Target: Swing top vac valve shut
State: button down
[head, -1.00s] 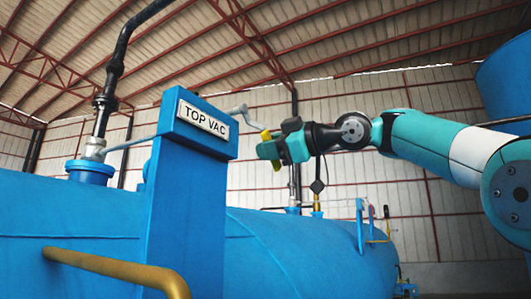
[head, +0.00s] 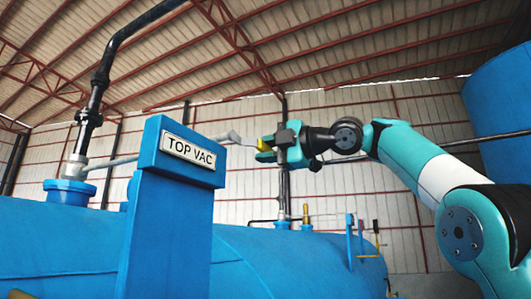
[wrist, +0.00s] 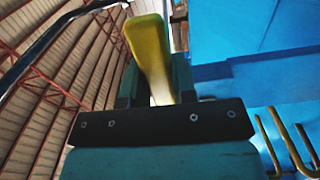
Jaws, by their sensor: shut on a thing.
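The blue post (head: 165,235) carries a white sign reading TOP VAC (head: 188,152). A grey crank (head: 230,138) reaches right from behind the top of the post. Its yellow handle (head: 264,146) is at my gripper (head: 266,150), right of the sign and about level with it. In the wrist view the yellow handle (wrist: 148,50) stands between the two fingers of my gripper (wrist: 155,85), which are shut on it. The fingers hide part of the handle. The valve body itself cannot be made out.
The large blue tank (head: 270,255) runs behind and below the post. A dark pipe (head: 98,80) rises from a blue flange (head: 70,192) at left. Small fittings (head: 305,215) and upright levers (head: 350,235) stand on the tank at right. The air around my gripper looks mostly open.

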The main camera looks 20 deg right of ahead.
jog(key=shift+r+n, duration=0.3)
jog(key=shift+n, duration=0.1)
jog(key=c, duration=0.9)
grip_release()
